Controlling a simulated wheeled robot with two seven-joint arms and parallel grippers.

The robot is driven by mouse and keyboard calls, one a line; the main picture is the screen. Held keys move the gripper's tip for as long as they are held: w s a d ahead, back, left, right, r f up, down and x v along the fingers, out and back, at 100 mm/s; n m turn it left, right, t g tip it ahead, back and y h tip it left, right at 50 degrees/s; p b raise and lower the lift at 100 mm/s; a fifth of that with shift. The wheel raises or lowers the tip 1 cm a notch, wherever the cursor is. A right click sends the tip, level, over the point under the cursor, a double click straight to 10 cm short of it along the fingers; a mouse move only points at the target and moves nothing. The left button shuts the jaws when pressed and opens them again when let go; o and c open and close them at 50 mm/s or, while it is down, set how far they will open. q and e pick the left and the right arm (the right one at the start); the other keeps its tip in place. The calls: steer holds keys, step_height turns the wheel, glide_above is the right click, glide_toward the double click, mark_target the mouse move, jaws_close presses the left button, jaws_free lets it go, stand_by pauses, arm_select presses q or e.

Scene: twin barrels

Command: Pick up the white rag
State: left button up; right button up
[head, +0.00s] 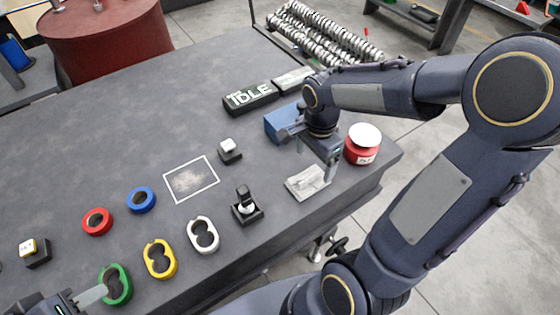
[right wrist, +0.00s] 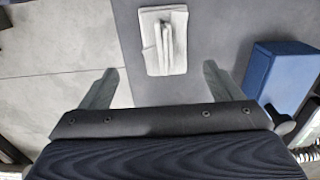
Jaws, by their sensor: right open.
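The white rag (head: 306,183) lies folded on the grey table near its front right edge. In the right wrist view the rag (right wrist: 163,42) is ahead of my fingers, roughly centred between them, with its folded ridge pointing toward me. My right gripper (head: 311,157) is open and empty, above and just behind the rag. In the right wrist view its two fingers stand wide apart (right wrist: 158,74), and neither touches the rag. My left gripper (head: 92,297) shows only partly at the lower left, beside a green ring holder; its jaw opening is unclear.
A blue box (head: 283,122) stands close behind my right gripper. A red tin with a white lid (head: 363,144) stands right of the rag. A small black stand (head: 246,208) is to its left. The table's front edge (head: 300,232) runs close by.

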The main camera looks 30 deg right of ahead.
mark_target(309, 174)
steer(key=f, duration=0.5)
steer(key=f+b, duration=0.1)
steer(key=f, duration=0.2)
steer(key=shift+w, duration=0.35)
steer(key=c, duration=1.1)
steer(key=shift+r, duration=0.1)
steer(key=shift+r, duration=0.1)
